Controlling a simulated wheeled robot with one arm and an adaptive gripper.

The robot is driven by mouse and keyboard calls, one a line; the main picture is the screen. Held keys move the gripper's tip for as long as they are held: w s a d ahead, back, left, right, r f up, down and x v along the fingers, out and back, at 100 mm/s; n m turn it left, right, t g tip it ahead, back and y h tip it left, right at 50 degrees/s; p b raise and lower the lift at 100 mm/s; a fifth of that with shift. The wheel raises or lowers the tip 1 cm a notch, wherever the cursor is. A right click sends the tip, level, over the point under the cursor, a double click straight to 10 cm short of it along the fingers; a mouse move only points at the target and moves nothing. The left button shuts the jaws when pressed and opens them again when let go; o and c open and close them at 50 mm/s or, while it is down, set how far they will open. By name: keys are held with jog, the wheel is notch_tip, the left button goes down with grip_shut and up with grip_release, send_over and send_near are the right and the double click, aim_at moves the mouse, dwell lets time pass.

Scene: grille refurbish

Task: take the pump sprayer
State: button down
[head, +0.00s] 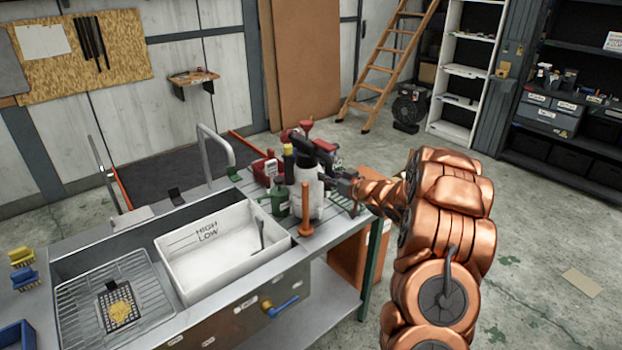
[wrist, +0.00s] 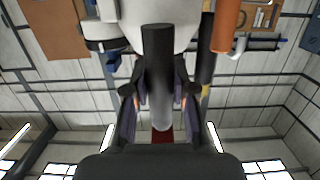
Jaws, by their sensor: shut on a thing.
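The pump sprayer (head: 308,188) has a white body and a dark top. It stands upright among other bottles at the right end of the sink bench. My gripper (head: 345,184) reaches it from the right, and its fingers are partly hidden in the head view. In the wrist view, my gripper (wrist: 160,88) is shut around a dark and grey upright part of the sprayer. The sprayer's white body (wrist: 180,18) shows beyond, at the top. I cannot tell whether its base touches the bench.
A green bottle (head: 280,197) and a red container (head: 264,170) stand close on the left. An orange-brown handled tool (head: 306,210) stands just in front. A white basin (head: 214,270) and a wire rack (head: 85,310) lie to the left. The floor at the right is mostly open.

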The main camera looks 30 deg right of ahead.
aim_at(329, 163)
jog(key=shift+r+p, duration=0.95)
jog(key=shift+r, duration=1.3)
